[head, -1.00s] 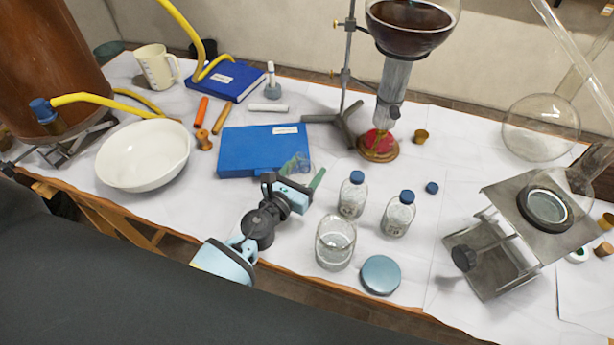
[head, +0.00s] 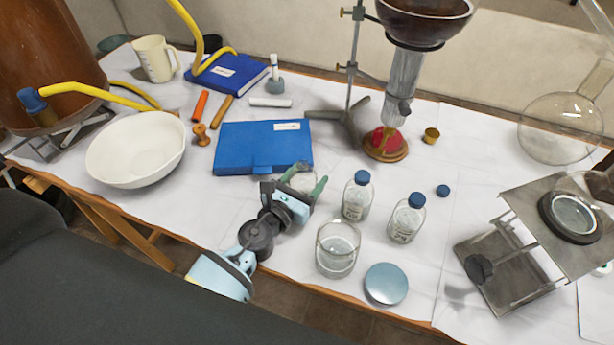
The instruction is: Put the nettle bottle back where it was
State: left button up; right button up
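My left gripper (head: 303,184) is in the middle of the table, in front of the blue case. My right gripper is not in view.
An open glass jar (head: 337,258) and a round blue-grey lid (head: 386,283) are near the front edge. The blue case (head: 250,148) lies behind my gripper. A white bowl (head: 128,160) is left, a metal stand (head: 355,115) behind, a lab jack (head: 500,275) right.

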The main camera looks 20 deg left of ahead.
pick_arm(q)
jog(key=o, duration=0.4)
jog(key=shift+o, duration=0.2)
jog(key=shift+s+r, duration=0.2)
jog(key=shift+r, duration=0.05)
jog(key=v, duration=1.1)
jog(key=shift+f+b, duration=0.15)
jog(key=shift+b, duration=0.25)
jog(key=shift+s+a, duration=0.15)
jog(key=shift+s, duration=0.2)
